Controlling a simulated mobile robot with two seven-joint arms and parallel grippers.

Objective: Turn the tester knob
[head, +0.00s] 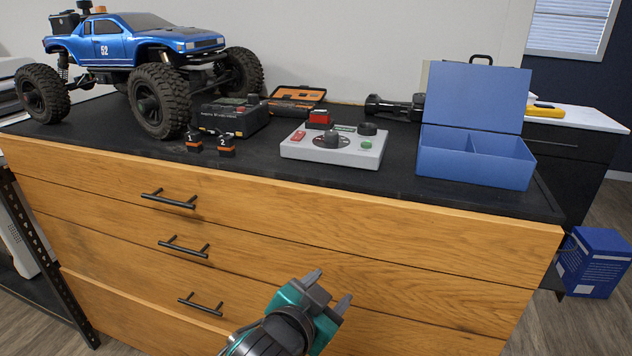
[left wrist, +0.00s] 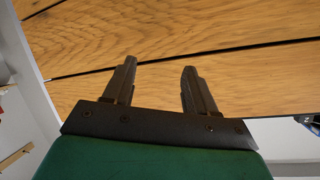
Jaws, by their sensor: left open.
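The tester (head: 334,147) is a light grey box on the black bench top, near the middle. Its round black knob (head: 332,141) sits at the centre of the top face. My left gripper (head: 327,289) is open and empty in front of the wooden drawers, below the bench top and well short of the tester. In the left wrist view its two fingers (left wrist: 160,82) stand apart before the wood, with nothing between them. My right gripper is not in view.
A blue crawler truck (head: 135,45) stands at the left. Two small battery packs (head: 226,146) and a dark charger box (head: 231,116) lie left of the tester. An open blue case (head: 475,165) stands right. Drawer handles (head: 168,200) stick out at the front.

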